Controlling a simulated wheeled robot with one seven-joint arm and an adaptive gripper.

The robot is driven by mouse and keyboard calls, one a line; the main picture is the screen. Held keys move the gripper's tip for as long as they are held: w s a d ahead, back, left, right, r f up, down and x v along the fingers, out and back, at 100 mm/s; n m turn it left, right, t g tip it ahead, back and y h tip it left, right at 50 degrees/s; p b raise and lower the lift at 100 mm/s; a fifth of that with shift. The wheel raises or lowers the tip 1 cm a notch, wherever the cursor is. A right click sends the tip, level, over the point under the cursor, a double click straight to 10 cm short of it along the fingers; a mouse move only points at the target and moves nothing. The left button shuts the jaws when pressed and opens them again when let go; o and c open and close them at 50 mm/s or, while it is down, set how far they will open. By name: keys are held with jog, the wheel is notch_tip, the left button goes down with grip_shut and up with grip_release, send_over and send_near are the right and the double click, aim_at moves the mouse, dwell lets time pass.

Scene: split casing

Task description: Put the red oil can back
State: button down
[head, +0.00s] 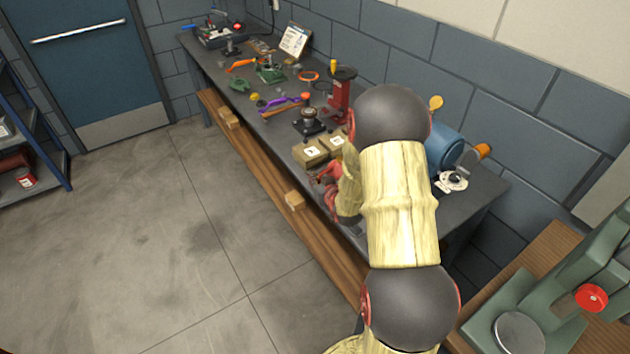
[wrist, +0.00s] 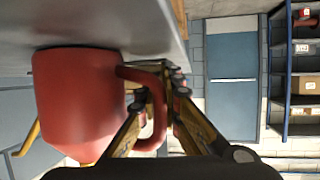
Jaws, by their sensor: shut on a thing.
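The red oil can (wrist: 75,105) fills the left of the wrist view, which is upside down. Its curved handle (wrist: 161,120) reaches toward the middle. My gripper (wrist: 158,88) is shut on this handle, with a finger on either side. The can is at the grey bench top (wrist: 110,22); I cannot tell whether it touches it. In the head view, red parts (head: 328,174) show beside my wrist at the bench's front edge, mostly hidden by my arm. The can's spout is not clearly visible.
Two small tan boxes (head: 311,153) stand close beyond my wrist. A dark round-topped device (head: 309,122) and a tall red tool (head: 342,92) stand further back. A blue motor-like machine (head: 443,150) is right of my arm. Floor (head: 190,240) before the bench is clear.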

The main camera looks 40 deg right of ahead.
jog(key=c, duration=2.4)
grip_release()
jog(key=shift+f, duration=0.2)
jog(key=o, duration=0.3)
jog(key=shift+o, duration=0.6)
